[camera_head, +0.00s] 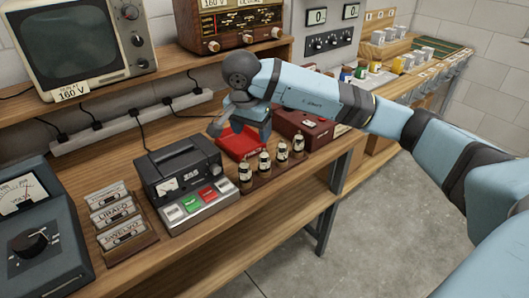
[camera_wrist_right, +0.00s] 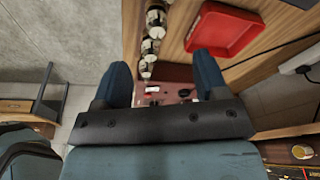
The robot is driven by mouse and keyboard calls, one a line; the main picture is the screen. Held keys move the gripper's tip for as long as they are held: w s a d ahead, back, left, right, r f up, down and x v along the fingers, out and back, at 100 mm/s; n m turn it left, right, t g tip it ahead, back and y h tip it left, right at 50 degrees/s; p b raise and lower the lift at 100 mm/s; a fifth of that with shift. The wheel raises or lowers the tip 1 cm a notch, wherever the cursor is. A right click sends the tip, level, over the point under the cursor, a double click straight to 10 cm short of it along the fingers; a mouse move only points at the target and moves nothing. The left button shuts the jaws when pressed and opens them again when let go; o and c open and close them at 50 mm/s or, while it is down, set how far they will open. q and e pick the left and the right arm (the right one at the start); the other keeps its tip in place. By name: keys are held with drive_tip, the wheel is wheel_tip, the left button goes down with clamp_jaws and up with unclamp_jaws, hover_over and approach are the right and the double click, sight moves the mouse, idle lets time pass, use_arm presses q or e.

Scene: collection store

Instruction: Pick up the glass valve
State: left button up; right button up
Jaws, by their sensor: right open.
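Several small dark cylinders with cream labels and pale tops (camera_head: 264,164) stand upright in a row on a wooden strip at the bench's front edge. They also show in the right wrist view (camera_wrist_right: 150,46). I cannot tell whether one is the glass valve; no other thing is clearly it. My right gripper (camera_head: 240,129) is open above the red tray (camera_head: 236,148), behind the row. In the wrist view its two fingers (camera_wrist_right: 161,65) are wide apart with nothing between their tips; the row passes below, by the left finger. My left gripper is out of view.
A dark red box (camera_head: 303,128) stands right of the tray. A grey device with coloured buttons (camera_head: 180,180), cassettes (camera_head: 113,210) and a meter box (camera_head: 40,235) stand to the left. A shelf with a radio (camera_head: 230,22) rises behind. Open floor (camera_head: 400,220) lies in front.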

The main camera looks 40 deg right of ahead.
sight(264, 149)
drive_tip(key=shift+h, duration=0.4)
drive_tip(key=d+f, duration=0.1)
drive_tip(key=w+d+f, duration=0.1)
drive_tip(key=f, duration=0.1)
drive_tip(key=d+f, duration=0.1)
drive_tip(key=f, duration=0.1)
drive_tip(key=shift+w+d+f, duration=0.25)
drive_tip(key=shift+w+d, duration=0.1)
drive_tip(key=shift+d, duration=0.05)
drive_tip(key=shift+x, duration=3.15)
drive_tip(key=shift+s, duration=0.2)
drive_tip(key=c, duration=1)
